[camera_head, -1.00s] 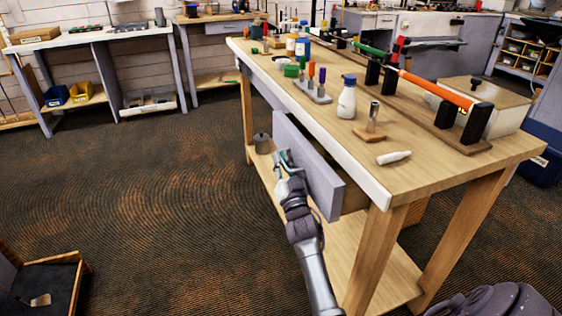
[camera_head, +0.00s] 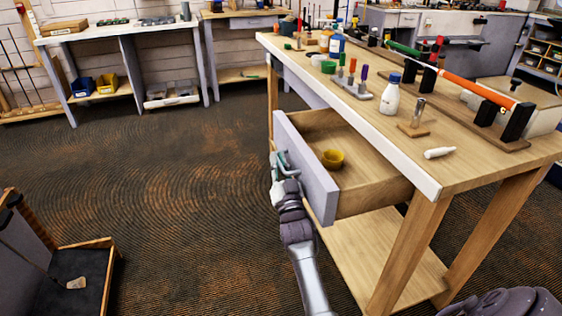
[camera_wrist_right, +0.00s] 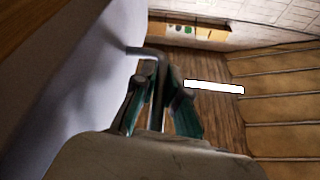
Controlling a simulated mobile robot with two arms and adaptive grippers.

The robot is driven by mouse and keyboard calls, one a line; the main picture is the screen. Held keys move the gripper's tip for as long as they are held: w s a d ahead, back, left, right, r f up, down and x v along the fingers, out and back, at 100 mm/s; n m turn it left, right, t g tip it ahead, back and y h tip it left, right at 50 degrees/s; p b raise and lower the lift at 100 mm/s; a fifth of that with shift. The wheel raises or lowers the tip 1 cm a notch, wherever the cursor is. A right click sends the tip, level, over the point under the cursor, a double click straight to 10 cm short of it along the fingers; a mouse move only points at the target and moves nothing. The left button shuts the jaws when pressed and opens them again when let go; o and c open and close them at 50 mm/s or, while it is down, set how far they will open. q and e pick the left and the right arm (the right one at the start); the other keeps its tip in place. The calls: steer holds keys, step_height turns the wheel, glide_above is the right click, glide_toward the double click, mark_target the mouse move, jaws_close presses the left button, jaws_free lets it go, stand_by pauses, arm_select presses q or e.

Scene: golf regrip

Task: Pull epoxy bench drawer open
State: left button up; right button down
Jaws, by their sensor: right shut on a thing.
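The epoxy bench (camera_head: 470,176) stands at the right in the head view. Its drawer (camera_head: 306,183) has a grey front and is pulled well out, so its wooden inside shows. My right gripper (camera_head: 284,166) is at the outer face of the drawer front, shut on the drawer handle (camera_head: 279,158). In the right wrist view the gripper fingers (camera_wrist_right: 157,85) close around the metal handle (camera_wrist_right: 142,51) beside the grey front. My left gripper is not in view.
The bench top holds bottles, a white bottle (camera_head: 390,94), a small tube (camera_head: 439,152) and an orange shaft (camera_head: 465,80) in black supports. Open floor (camera_head: 170,170) lies left of the drawer. A wooden bin (camera_head: 85,275) stands at the lower left.

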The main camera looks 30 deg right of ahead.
steer(key=c, duration=1.2)
jaws_free()
steer(key=v, duration=0.7)
steer(key=shift+s, duration=0.25)
steer(key=shift+a, duration=0.1)
